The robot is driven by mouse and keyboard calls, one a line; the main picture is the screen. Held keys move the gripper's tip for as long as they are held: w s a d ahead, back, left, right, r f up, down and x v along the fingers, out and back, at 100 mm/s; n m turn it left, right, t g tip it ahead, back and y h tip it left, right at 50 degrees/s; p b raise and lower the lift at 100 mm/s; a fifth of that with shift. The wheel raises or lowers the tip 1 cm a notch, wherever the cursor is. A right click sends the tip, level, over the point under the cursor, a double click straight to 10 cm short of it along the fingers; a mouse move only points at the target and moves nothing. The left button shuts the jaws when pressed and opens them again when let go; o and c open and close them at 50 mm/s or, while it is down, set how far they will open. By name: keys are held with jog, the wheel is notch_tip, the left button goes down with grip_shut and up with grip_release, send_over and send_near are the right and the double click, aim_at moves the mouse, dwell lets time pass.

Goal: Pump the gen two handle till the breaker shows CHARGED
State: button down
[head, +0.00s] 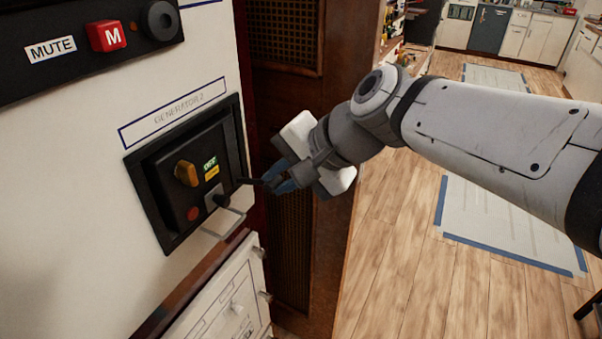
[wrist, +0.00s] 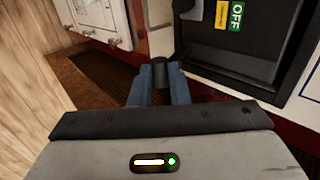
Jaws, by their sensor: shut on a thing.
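The generator 2 breaker (head: 170,200) is a dark recessed unit in the cream panel, under a GENERATOR 2 label (head: 178,112). It has an amber knob (head: 186,173), a green OFF tag (head: 210,164), a yellow tag (head: 212,173) too small to read, and a red round button (head: 193,213). My gripper (head: 266,182) is at the breaker's right edge, its blue fingers shut on the black handle grip (wrist: 168,73). The fingers partly hide the grip. The wrist view also shows the OFF tag (wrist: 236,15) and yellow tag (wrist: 222,14).
A thin metal loop (head: 226,225) sticks out below the breaker. A red M button (head: 106,36) sits above. A white lower panel (head: 225,295) with knobs is below, and a brown wooden cabinet (head: 310,150) stands at the right. Wood floor (head: 400,270) is open beyond.

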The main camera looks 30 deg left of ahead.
jog(key=c, duration=1.8)
grip_release()
jog(key=shift+w, duration=0.2)
jog(key=shift+o, duration=0.9)
jog(key=shift+w+a, duration=0.1)
jog(key=shift+o, duration=1.3)
jog(key=shift+f, duration=0.1)
jog(key=v, duration=0.8)
jog(key=shift+p, duration=0.35)
jog(key=shift+a, duration=0.1)
